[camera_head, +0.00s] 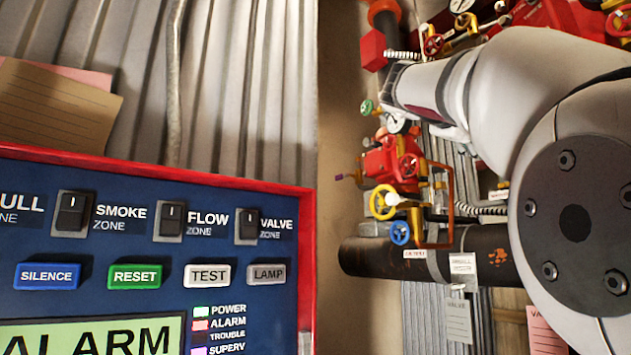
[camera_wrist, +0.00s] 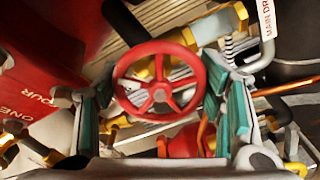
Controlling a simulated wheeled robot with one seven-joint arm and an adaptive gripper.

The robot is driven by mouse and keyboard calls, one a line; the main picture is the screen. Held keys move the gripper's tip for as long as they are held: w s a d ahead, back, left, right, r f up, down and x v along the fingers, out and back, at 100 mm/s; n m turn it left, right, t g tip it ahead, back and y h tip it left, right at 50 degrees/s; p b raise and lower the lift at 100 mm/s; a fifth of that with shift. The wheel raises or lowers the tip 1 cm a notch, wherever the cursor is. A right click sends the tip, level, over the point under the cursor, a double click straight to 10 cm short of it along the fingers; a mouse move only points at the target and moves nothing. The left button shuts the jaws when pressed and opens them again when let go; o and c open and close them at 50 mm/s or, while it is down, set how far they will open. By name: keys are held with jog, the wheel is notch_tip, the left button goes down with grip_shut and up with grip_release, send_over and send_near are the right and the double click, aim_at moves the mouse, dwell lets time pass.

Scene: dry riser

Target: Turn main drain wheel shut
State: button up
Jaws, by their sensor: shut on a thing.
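In the wrist view a red spoked handwheel (camera_wrist: 160,94) fills the middle, facing the camera. My gripper (camera_wrist: 157,82) has one teal-padded finger on each side of the wheel, shut on its rim at left and right. A white tag with the cut-off words "MAIN DR" (camera_wrist: 267,32) hangs at the upper right, just beyond the wheel. In the head view my white arm reaches over the valves from the right. My fingers and their contact with the wheel cannot be made out there.
In the head view, a yellow wheel (camera_head: 383,202) and a blue wheel (camera_head: 400,233) sit close below my arm, above a thick black pipe (camera_head: 487,255). A green wheel (camera_head: 367,107) is beside my wrist. The alarm panel (camera_head: 160,240) fills the lower left. The wrist view is crowded with pipes.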

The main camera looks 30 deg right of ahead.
jog(key=m+b, duration=0.2)
jog(key=m, duration=0.3)
jog(key=shift+f+m+b, duration=0.15)
jog(key=shift+m+b, duration=0.15)
jog(key=shift+b, duration=0.1)
dwell(0.3)
jog(key=o, duration=1.2)
jog(key=shift+c, duration=0.2)
jog(key=a, duration=1.2)
jog(key=shift+s, duration=0.45)
